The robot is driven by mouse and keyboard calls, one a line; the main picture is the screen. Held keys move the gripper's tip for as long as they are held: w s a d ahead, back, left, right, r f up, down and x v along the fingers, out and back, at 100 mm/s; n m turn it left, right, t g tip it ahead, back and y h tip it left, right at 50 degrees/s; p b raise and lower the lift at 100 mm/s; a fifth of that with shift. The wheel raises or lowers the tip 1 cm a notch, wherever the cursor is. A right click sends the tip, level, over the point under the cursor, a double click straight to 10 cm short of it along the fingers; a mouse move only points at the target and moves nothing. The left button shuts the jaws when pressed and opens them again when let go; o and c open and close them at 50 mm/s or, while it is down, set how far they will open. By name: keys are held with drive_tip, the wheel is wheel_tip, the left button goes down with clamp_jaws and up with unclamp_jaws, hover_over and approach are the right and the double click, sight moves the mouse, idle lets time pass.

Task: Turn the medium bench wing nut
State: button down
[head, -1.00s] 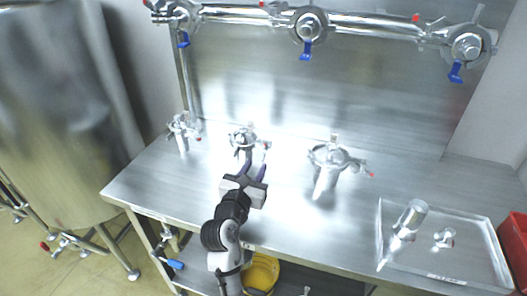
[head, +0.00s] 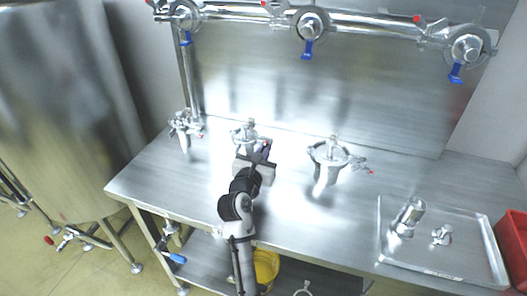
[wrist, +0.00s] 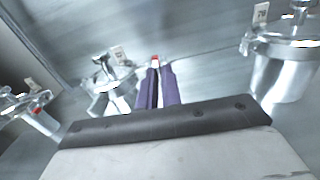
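The medium bench clamp (head: 246,136) is the middle of three steel clamp fittings on the bench, upright on its short pipe. It also shows left of the fingers in the wrist view (wrist: 112,80). Its wing nut is on the right side; only a red tip (wrist: 155,58) shows clearly, right at my fingertips. The rest of the nut is hidden by the fingers. My gripper (head: 266,148) is beside the clamp's right side. In the wrist view its purple fingers (wrist: 161,72) are close together with a narrow gap, seemingly closed on the wing nut.
A smaller clamp (head: 182,126) stands to the left, and a larger clamp (head: 328,155) to the right. A steel tray (head: 440,262) holds two metal parts. A red bin (head: 514,245) is at the right edge. Pipes with blue handles run above the back.

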idle(0.4)
drive_tip(key=m, duration=0.4)
drive_tip(key=shift+m, duration=0.3)
drive_tip(key=m, duration=0.5)
drive_tip(key=shift+s+d+f+m, duration=0.1)
drive_tip(key=shift+d+f+m, duration=0.1)
drive_tip(key=shift+m, duration=0.1)
drive_tip(key=m+b, duration=0.1)
drive_tip(key=m, duration=0.2)
drive_tip(key=shift+f+b, duration=0.1)
drive_tip(key=shift+b, duration=0.2)
drive_tip(key=shift+m+b, duration=0.65)
drive_tip(key=shift+m, duration=1.15)
drive_tip(key=c, duration=1.6)
unclamp_jaws()
drive_tip(key=shift+s, duration=0.1)
